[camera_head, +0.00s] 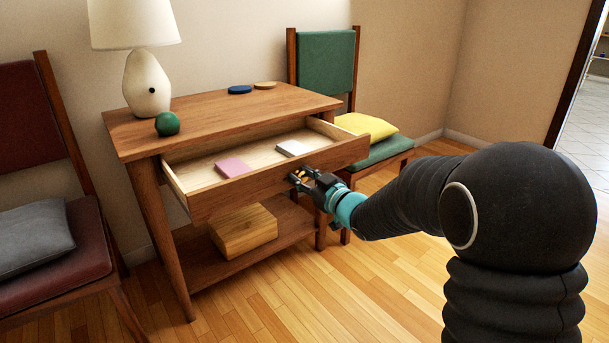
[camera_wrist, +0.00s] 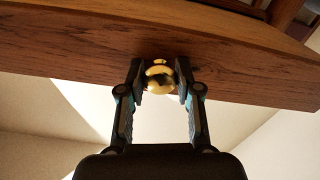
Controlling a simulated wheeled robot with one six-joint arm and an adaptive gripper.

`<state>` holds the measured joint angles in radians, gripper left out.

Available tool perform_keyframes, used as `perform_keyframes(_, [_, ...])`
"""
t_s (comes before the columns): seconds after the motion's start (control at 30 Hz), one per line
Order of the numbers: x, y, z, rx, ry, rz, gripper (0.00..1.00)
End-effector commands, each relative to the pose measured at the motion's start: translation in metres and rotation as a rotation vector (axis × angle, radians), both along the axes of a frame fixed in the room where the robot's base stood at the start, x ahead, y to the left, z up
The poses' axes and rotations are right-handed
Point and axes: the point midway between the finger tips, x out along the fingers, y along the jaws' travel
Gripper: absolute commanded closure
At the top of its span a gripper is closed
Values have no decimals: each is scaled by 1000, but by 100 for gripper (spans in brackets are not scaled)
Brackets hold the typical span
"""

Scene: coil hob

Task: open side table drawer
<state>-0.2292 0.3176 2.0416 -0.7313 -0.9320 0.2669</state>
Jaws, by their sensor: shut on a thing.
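The wooden side table (camera_head: 215,114) stands against the wall. Its drawer (camera_head: 271,180) is pulled well out, and its inside shows. A pink block (camera_head: 233,167) and a white block (camera_head: 293,148) lie in the drawer. My gripper (camera_head: 297,180) is at the drawer's front face. In the wrist view, my gripper (camera_wrist: 160,82) has its fingers on both sides of a round brass knob (camera_wrist: 158,77) and is shut on it. The drawer front (camera_wrist: 120,50) spans the top of the wrist view. The knob is mostly hidden in the head view.
A wooden box (camera_head: 243,230) sits on the lower shelf. A red chair (camera_head: 85,232) and a green chair (camera_head: 327,62) flank the table. Floor in front is clear.

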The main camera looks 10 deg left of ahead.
Motion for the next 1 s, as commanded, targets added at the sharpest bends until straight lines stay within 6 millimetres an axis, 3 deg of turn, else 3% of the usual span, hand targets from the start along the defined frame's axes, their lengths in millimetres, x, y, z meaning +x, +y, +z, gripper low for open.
perform_keyframes(0.03, [1,-1,3,4,-5,-4,64])
perform_keyframes(0.13, [1,-1,3,3,-4,-3,40])
perform_keyframes(0.57, [-5,-7,2,2,-3,-2,40])
perform_keyframes(1.0, [-60,-65,3,2,-3,-5,40])
